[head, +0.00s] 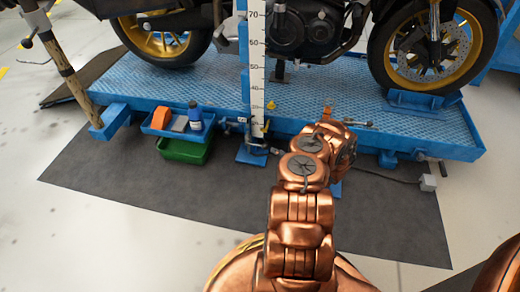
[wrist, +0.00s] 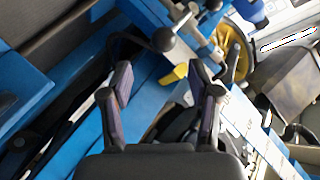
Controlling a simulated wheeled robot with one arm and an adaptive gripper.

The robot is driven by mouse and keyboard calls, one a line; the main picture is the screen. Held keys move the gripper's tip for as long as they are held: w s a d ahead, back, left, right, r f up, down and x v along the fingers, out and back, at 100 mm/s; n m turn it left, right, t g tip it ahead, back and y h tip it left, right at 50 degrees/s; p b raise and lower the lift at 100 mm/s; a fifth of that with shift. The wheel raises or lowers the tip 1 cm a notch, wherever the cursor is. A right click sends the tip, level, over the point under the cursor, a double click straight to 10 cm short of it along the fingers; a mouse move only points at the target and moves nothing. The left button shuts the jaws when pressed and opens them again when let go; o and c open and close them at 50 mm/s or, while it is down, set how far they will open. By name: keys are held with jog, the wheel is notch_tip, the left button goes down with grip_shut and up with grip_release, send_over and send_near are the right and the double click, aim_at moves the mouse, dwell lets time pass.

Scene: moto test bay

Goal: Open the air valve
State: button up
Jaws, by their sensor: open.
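A small yellow lever (wrist: 174,75) sits beside blue metalwork in the wrist view; it looks like the air valve's handle, but the valve body is not clear. My gripper (wrist: 160,74) is open, its two dark fingers spread on either side of the lever in the picture. I see no contact, and the depth between them is hard to tell. In the head view a small yellow part (head: 270,105) shows by the ruler post; I cannot tell if it is the same lever. My copper arm hides the gripper there.
A black ball knob on a rod (wrist: 163,40) stands close beyond the fingers. A motorcycle stands on the blue lift platform (head: 215,80). A blue tray (head: 158,131) holding a bottle and a green bin (head: 185,150) are at the left. The dark mat (head: 120,180) has clear room.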

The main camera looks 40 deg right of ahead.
aim_at(267, 148)
jog(key=b+x, duration=0.1)
jog(key=x, duration=0.1)
jog(key=b+x, duration=0.1)
jog(key=x, duration=0.2)
jog(key=a+b+x, duration=0.1)
jog(key=x, duration=0.1)
jog(key=shift+w+f, duration=0.2)
jog(key=shift+w, duration=0.1)
jog(key=shift+w+d, duration=0.1)
jog(key=shift+w, duration=0.4)
grip_shut()
jog(key=shift+d, duration=0.1)
